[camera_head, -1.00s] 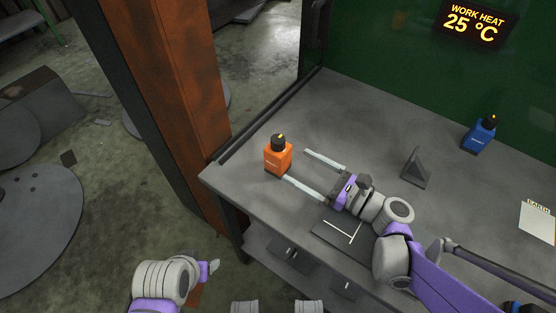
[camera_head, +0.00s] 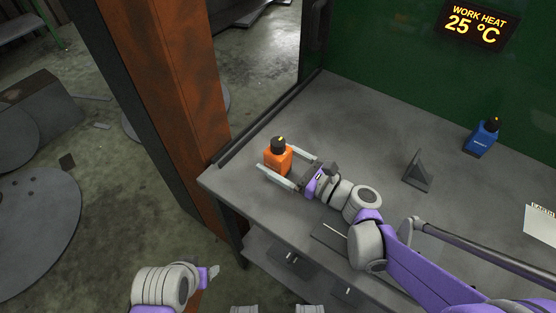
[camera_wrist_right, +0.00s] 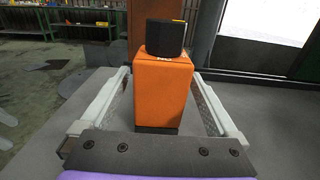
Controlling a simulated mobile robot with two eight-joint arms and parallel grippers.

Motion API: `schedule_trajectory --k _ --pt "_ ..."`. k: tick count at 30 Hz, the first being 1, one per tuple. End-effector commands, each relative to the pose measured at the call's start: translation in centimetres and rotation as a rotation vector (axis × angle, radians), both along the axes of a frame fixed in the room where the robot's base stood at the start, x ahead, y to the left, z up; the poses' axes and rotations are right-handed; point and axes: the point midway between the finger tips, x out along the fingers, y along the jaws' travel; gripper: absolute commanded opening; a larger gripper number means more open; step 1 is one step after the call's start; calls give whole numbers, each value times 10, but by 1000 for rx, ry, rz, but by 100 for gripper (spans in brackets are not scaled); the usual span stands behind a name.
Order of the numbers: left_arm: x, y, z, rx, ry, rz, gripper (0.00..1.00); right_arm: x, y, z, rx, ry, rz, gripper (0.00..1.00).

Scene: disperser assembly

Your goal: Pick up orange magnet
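The orange magnet (camera_head: 277,158), a block with a black knob on top, stands upright near the left corner of the workbench. My right gripper (camera_head: 286,168) is open, with one finger on each side of the magnet. In the right wrist view the magnet (camera_wrist_right: 163,92) stands between the two spread fingers of the right gripper (camera_wrist_right: 162,100), with a visible gap on both sides. My left gripper (camera_head: 212,274) is at the bottom left, off the bench and away from the magnet; its fingers are too small to judge.
A blue block with a black knob (camera_head: 482,138) stands at the back right of the workbench (camera_head: 350,110). A dark triangular stand (camera_head: 417,172) is mid-bench. A paper pad (camera_head: 541,224) lies at the right edge. A rusty column (camera_head: 165,90) rises left of the bench.

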Motion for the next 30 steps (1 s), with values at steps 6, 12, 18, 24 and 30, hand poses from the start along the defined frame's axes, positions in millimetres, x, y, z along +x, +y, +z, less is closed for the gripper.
schedule_trajectory --k 6,12,18,24,30 --pt "0 0 0 0 0 0 65 0 0 0 0 0 0 53" --pt "0 0 0 0 0 0 65 0 0 0 0 0 0 17" --pt "0 0 0 0 0 0 65 0 0 0 0 0 0 0" --pt "0 0 0 0 0 0 65 0 0 1 2 0 0 0" --pt "0 0 3 0 -1 0 65 0 0 6 2 0 0 0"
